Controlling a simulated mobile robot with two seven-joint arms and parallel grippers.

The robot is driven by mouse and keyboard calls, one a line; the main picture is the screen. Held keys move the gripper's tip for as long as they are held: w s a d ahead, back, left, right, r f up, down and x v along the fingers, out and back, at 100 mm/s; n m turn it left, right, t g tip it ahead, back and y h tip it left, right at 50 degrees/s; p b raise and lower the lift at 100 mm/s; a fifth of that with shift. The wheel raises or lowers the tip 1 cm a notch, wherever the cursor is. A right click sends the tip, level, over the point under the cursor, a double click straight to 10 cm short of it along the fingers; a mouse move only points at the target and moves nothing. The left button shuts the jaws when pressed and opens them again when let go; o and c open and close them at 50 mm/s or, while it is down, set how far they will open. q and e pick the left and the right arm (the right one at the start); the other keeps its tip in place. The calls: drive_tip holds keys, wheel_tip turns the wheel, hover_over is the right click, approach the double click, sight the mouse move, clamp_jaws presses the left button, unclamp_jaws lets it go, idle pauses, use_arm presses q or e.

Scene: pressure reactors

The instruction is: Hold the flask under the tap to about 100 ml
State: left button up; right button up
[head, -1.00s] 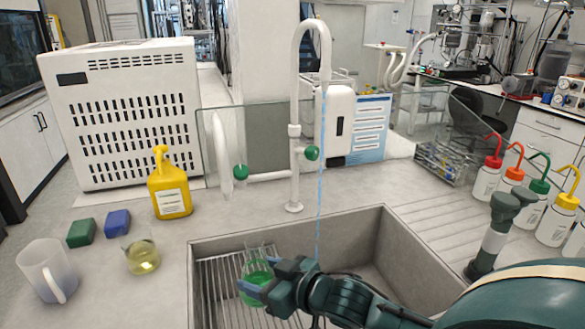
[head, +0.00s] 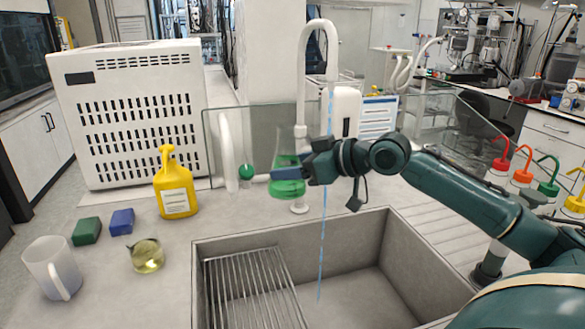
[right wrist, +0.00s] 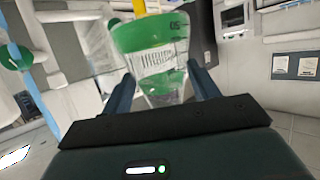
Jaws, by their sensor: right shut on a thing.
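The clear conical flask (head: 288,186) holds green liquid and is upright in the head view, in front of the tap post. It also shows in the right wrist view (right wrist: 155,60), with printed marks; the liquid level against them cannot be read. My right gripper (head: 296,168) is shut around the flask, one blue finger on each side in the right wrist view. The white tap (head: 318,32) has a thin blue water stream (head: 323,225) falling into the sink (head: 395,250). The flask is left of the stream, its mouth clear of it. My left gripper is out of view.
A metal rack (head: 250,285) lies in the sink. Wash bottles (head: 521,172) stand at right.

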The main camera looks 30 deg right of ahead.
drive_tip(key=shift+w+d+f+b, duration=0.15)
drive_tip(key=shift+d+b, duration=0.15)
drive_tip(key=shift+d, duration=0.3)
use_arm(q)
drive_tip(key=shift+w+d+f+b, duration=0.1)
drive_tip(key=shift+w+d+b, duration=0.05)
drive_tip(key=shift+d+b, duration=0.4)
use_arm(e)
drive_tip(key=d, duration=0.2)
drive_tip(key=w+d, duration=0.1)
drive_tip(key=d, duration=0.1)
drive_tip(key=shift+w+d, duration=0.1)
drive_tip(key=shift+d, duration=0.1)
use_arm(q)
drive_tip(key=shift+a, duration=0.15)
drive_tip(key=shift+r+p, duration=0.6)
use_arm(e)
drive_tip(key=w+d, duration=0.2)
drive_tip(key=d, duration=0.6)
drive_tip(key=shift+d, duration=0.25)
idle(0.9)
